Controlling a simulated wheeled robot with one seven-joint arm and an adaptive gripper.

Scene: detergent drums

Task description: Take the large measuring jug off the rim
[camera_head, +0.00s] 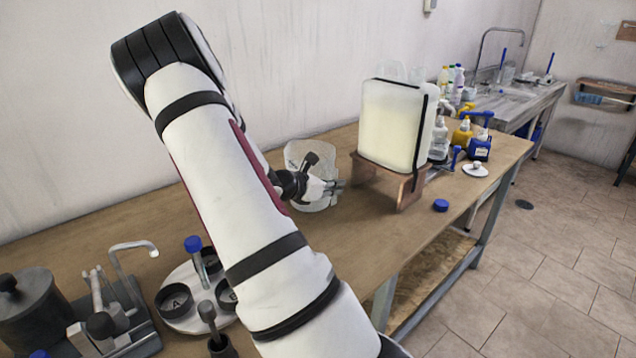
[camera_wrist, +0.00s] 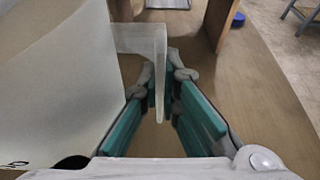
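The large measuring jug (camera_head: 299,157) is clear and faintly cloudy. In the head view it is on the bench, left of the drum stand and partly hidden by my gripper (camera_head: 332,186). In the wrist view the jug's wall (camera_wrist: 55,75) fills the left side, and its handle (camera_wrist: 160,72) hangs down between my gripper's teal finger pads (camera_wrist: 163,105). The pads stand on either side of the handle, with narrow gaps showing between them and it. What rim the jug rests on, if any, I cannot make out.
A pale drum (camera_head: 391,125) stands on a wooden stand (camera_head: 411,189) just right of my gripper. A blue cap (camera_head: 441,205) lies near the bench's front edge. Bottles (camera_head: 480,147) stand further right. A white round tray (camera_head: 181,318) with black cups is at front left.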

